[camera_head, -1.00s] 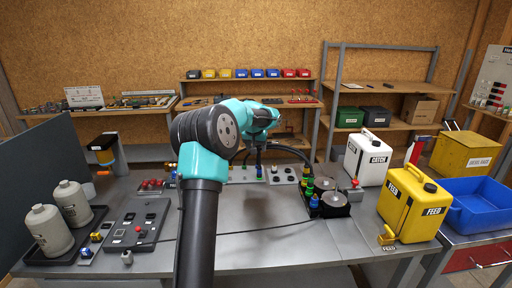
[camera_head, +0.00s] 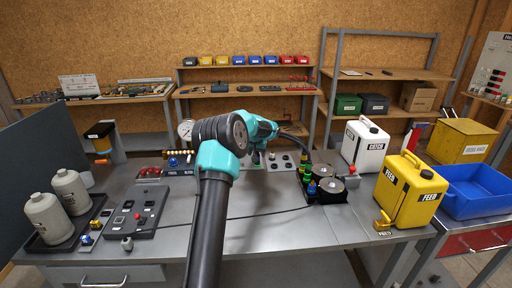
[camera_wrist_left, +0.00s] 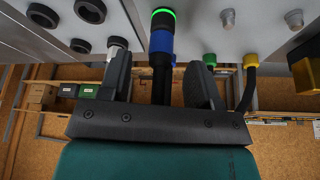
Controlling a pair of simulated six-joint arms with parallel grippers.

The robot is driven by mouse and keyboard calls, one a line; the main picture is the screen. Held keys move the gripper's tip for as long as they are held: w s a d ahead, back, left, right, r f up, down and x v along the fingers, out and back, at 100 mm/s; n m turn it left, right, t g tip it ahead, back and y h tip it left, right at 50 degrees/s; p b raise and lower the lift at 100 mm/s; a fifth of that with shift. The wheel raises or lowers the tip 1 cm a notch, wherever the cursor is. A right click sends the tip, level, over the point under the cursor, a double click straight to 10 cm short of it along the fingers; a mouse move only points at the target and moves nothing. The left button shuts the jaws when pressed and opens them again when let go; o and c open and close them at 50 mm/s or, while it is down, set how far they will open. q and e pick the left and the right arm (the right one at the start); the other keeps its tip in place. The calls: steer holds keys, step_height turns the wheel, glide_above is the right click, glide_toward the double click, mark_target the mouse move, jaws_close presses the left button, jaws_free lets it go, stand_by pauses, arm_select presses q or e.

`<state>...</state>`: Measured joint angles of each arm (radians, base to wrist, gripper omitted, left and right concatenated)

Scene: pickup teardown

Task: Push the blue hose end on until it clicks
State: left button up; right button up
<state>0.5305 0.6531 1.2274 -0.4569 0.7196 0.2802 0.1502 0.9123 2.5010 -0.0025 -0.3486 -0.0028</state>
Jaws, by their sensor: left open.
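The blue hose end (camera_wrist_left: 161,42) shows in the left wrist view as a blue collar on a black hose, below a glowing green ring (camera_wrist_left: 163,12) at the panel. My left gripper (camera_wrist_left: 157,60) is open, with one finger on each side of the hose and a gap on both sides. In the head view my left gripper (camera_head: 257,156) is low over the back of the bench, and the hose end there is too small to tell. From these views I cannot tell how deeply the end is seated. My right gripper is not in view.
Green (camera_wrist_left: 209,60) and yellow (camera_wrist_left: 250,60) fittings sit right of the hose in the wrist view. A black pump unit (camera_head: 328,206), the white CATCH can (camera_head: 364,150) and the yellow FEED can (camera_head: 408,196) stand to the right.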

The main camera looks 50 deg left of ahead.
arm_select(q)
steer(key=shift+x, duration=2.15)
jaws_close()
